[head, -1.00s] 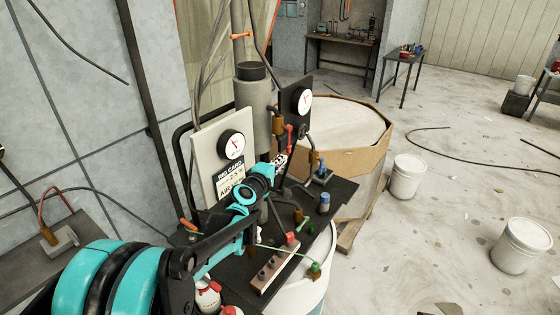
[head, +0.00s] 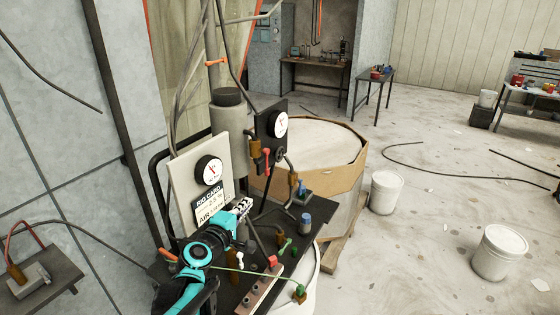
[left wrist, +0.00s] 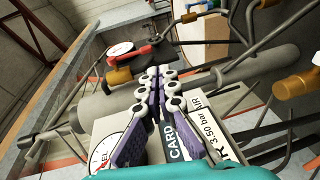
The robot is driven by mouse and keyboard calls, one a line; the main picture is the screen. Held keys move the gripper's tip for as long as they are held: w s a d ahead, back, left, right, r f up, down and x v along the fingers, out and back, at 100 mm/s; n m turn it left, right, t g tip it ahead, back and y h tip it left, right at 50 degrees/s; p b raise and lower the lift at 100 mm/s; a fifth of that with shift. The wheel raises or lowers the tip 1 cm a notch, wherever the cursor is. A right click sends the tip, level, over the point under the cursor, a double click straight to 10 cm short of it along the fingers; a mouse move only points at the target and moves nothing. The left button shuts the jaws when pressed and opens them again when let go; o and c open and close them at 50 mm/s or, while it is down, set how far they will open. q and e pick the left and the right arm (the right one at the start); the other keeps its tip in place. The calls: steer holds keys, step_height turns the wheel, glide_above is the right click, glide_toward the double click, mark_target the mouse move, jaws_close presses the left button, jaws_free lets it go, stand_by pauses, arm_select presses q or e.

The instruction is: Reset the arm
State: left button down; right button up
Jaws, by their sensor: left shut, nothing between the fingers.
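My left gripper (head: 243,204) is in front of the rig at the lower middle of the head view, close to the rig card (head: 206,203). Its fingers are together with nothing between them. In the left wrist view, the left gripper (left wrist: 157,75) shows two purple, white-jointed fingers pressed together. The card (left wrist: 180,140) and a white gauge (left wrist: 112,155) are behind them. I cannot tell whether the fingers touch the panel. My right gripper is in neither view.
A pale gauge panel (head: 183,175) and a black one (head: 270,145) stand on the dark rig top (head: 325,210), with hoses, valves and a blue knob (head: 305,222). A wooden-walled round mould (head: 345,175) is behind. White buckets (head: 386,192) stand on the open floor to the right.

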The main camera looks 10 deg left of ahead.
arm_select(q)
steer(key=s+d+f+m+g+h+b, duration=0.1)
steer(key=s+d+f+m+g+b, duration=0.2)
steer(key=s+d+f+m+b, duration=0.5)
steer(key=s+a+f+m+g+y+b, duration=0.1)
steer(key=s+a+f+m+g+b, duration=0.1)
steer(key=s+f, duration=0.7)
steer(key=s+a+f+m+g+y+b, duration=0.2)
steer(key=s+f+m+b, duration=0.3)
steer(key=f, duration=0.7)
steer(key=s+g+b, duration=0.1)
steer(key=s+b, duration=0.1)
steer(key=s, duration=0.2)
steer(key=shift+s+f+m+g+y, duration=0.2)
steer(key=shift+s+m+g+y, duration=0.1)
steer(key=shift+m+g, duration=0.1)
